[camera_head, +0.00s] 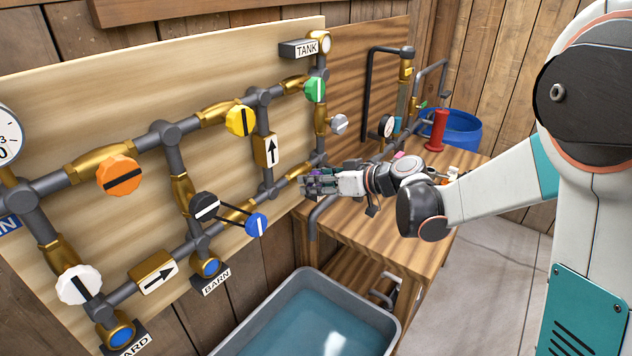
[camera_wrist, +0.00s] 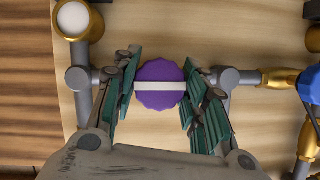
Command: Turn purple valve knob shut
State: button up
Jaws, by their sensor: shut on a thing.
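The purple valve knob (camera_wrist: 160,98) is in the middle of the wrist view, a scalloped disc with a white bar lying nearly level across it. My gripper (camera_wrist: 160,95) has its green-padded fingers on the knob's left and right sides and is shut on it. In the head view my gripper (camera_head: 318,183) is at the lower right of the pipe board, and its fingers hide most of the knob. The grey pipe (camera_wrist: 245,77) runs to the right of the knob in the wrist view.
The board (camera_head: 130,95) carries orange (camera_head: 119,175), yellow (camera_head: 241,121), green (camera_head: 315,89), white (camera_head: 79,285), black (camera_head: 205,206) and blue (camera_head: 257,225) knobs. A wooden bench (camera_head: 385,235) lies beneath my arm. A water trough (camera_head: 310,318) stands below the board.

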jog(key=m+g+y+b, duration=0.1)
jog(key=m, duration=0.1)
jog(key=shift+f+m, duration=0.1)
jog(key=shift+m, duration=0.3)
jog(key=m+g+y+b, duration=0.1)
jog(key=m+y+b, duration=0.1)
jog(key=m, duration=0.1)
jog(key=m+y+b, duration=0.2)
jog(key=m, duration=0.2)
jog(key=shift+g, duration=0.4)
jog(key=shift+m+t+y+b, duration=0.3)
jog(key=shift+m+y+b, duration=0.6)
jog(key=shift+m, duration=1.2)
jog(key=o, duration=1.1)
